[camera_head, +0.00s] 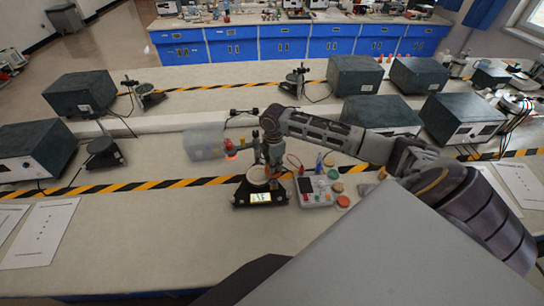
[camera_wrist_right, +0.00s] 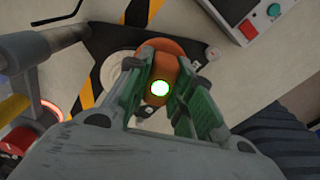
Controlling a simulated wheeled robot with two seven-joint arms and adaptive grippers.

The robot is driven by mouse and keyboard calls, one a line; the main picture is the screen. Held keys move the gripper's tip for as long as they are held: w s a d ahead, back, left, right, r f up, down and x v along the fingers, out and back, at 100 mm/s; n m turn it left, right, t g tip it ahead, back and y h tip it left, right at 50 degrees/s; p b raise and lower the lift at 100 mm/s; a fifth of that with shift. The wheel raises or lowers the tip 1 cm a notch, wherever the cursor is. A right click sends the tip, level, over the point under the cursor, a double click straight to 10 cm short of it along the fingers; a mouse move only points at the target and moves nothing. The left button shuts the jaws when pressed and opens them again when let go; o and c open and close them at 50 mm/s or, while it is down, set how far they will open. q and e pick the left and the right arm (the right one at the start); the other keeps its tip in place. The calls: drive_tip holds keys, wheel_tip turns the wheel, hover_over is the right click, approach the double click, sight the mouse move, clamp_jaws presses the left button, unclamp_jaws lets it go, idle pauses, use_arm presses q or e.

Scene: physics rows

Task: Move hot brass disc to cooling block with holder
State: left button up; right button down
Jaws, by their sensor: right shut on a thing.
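My right gripper (camera_head: 268,160) points down over a black stand with a lit display (camera_head: 258,197) in the head view. In the wrist view its green-sided fingers (camera_wrist_right: 170,95) are shut on an orange piece (camera_wrist_right: 160,72) with a bright white-green spot; it looks like the holder. A wider orange-brown round part lies at its far end, above the stand's pale round top. Whether they touch, I cannot tell. A red-glowing spot (camera_head: 232,155) shows left of the gripper, and a red-rimmed ring (camera_wrist_right: 45,110) at the wrist view's left. I cannot clearly identify the brass disc or cooling block. My left gripper is out of view.
A control panel with coloured knobs (camera_head: 318,188) stands just right of the stand. A translucent box (camera_head: 203,143) is to the left. Striped tape (camera_head: 150,184) crosses the bench; dark instrument boxes (camera_head: 80,94) stand behind. The bench front left is clear apart from paper sheets (camera_head: 40,235).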

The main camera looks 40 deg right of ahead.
drive_tip(key=shift+d, duration=0.1)
drive_tip(key=s+d+f, duration=0.2)
drive_tip(key=s+d, duration=0.2)
drive_tip(key=shift+d+f, duration=0.2)
idle(0.9)
idle(0.3)
drive_tip(key=shift+s+d, duration=1.95)
drive_tip(key=shift+d, duration=0.25)
drive_tip(key=shift+s+d, duration=2)
drive_tip(key=shift+d, duration=0.25)
drive_tip(key=shift+s+d, duration=2)
drive_tip(key=shift+d, duration=0.25)
drive_tip(key=shift+s+d, duration=0.1)
